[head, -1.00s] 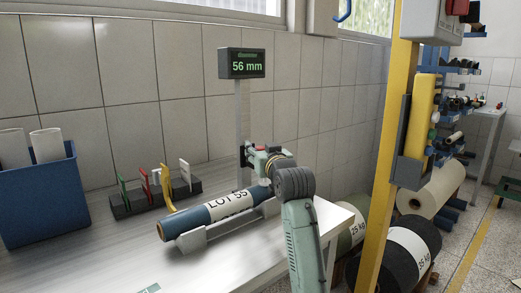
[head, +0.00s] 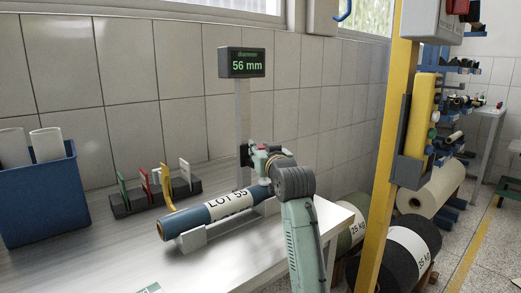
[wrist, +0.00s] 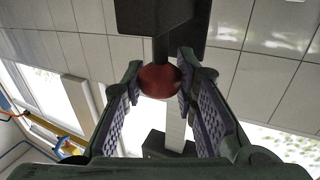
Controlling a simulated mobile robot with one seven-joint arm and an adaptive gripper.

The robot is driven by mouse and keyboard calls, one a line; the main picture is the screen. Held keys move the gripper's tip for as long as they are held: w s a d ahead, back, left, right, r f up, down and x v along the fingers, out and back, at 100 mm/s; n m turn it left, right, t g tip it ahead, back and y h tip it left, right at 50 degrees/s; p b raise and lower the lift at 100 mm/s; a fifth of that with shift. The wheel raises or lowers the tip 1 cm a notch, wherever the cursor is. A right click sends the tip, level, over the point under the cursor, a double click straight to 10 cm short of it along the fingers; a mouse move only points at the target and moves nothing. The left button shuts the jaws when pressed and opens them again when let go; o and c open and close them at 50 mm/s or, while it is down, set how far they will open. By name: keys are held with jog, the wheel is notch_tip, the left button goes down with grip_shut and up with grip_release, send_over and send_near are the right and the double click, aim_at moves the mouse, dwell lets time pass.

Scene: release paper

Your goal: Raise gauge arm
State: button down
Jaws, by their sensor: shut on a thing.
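The gauge's post (head: 242,110) stands behind the bench and carries a display (head: 242,64) reading 56 mm. The gauge arm's dark carriage (head: 244,156) sits low on the post, beside my gripper (head: 259,150). In the wrist view a round red knob (wrist: 159,80) on a dark stem lies between the fingertips of my gripper (wrist: 160,85), which is shut on it. In the head view my own wrist partly hides the knob and the gauge arm. A blue roll (head: 195,219) labelled LOT 55 lies in a grey cradle (head: 192,240) below.
A blue bin (head: 40,205) with white rolls is at the left. A yellow post (head: 382,130) stands right of the bench. The front left of the bench (head: 90,255) is mostly clear.

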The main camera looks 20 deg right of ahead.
notch_tip(320, 180, up, 14)
jog(key=p, duration=0.8)
jog(key=shift+r, duration=0.1)
jog(key=c, duration=1.6)
grip_release()
jog(key=shift+o, duration=1.4)
jog(key=shift+s+f, duration=0.1)
jog(key=shift+f, duration=0.1)
jog(key=s, duration=1.2)
jog(key=shift+a, duration=0.3)
jog(key=shift+w, duration=0.1)
